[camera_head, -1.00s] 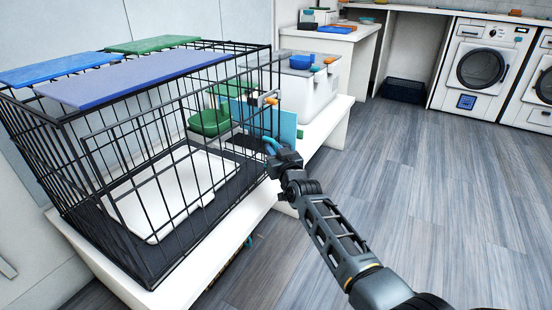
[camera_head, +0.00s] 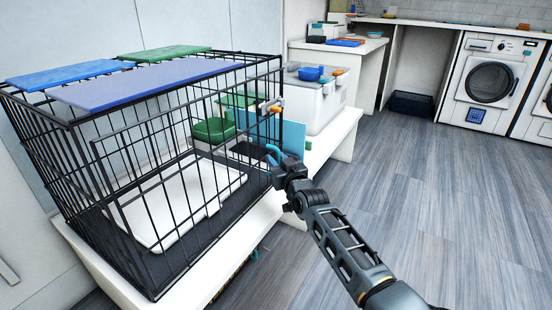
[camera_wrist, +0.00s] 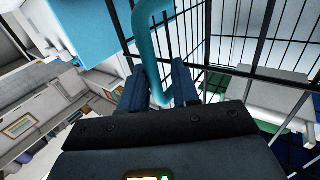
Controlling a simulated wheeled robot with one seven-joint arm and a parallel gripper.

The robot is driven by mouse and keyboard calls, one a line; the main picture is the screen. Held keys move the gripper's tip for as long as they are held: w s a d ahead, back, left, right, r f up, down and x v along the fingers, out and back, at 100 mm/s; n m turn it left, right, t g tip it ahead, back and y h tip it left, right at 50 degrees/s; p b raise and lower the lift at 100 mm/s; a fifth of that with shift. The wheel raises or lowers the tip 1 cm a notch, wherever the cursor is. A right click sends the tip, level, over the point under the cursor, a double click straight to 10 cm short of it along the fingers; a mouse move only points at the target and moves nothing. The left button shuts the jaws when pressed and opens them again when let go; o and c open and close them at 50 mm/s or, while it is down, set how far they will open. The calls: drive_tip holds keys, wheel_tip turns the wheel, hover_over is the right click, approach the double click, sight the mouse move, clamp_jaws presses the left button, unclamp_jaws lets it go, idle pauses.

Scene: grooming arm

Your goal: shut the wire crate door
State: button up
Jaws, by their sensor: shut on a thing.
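The black wire crate (camera_head: 160,264) stands on a white bench at the left in the head view. Its wire door (camera_head: 160,112) is the framed panel along the near side. I cannot tell how wide any gap at its edge is. A light-blue curved handle (camera_head: 272,149) is at the right end of the wire. My gripper (camera_head: 277,167) is shut on this handle. In the wrist view the handle (camera_wrist: 153,50) passes between the two fingers of my gripper (camera_wrist: 160,88), with black wires beside it. An orange-tipped latch (camera_head: 274,106) is above the handle.
A white tray (camera_head: 180,205) lies inside the crate. Blue and green mats (camera_head: 150,84) lie on its top. A light-blue panel (camera_head: 293,138) and a white box (camera_head: 318,105) are behind my gripper. The grey floor (camera_head: 430,210) at right is clear. Washing machines (camera_head: 488,80) stand far right.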

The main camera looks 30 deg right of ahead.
drive_tip(key=s+a+p, duration=0.1)
drive_tip(key=s, duration=0.5)
drive_tip(key=shift+s, duration=0.2)
drive_tip(key=shift+c, duration=0.2)
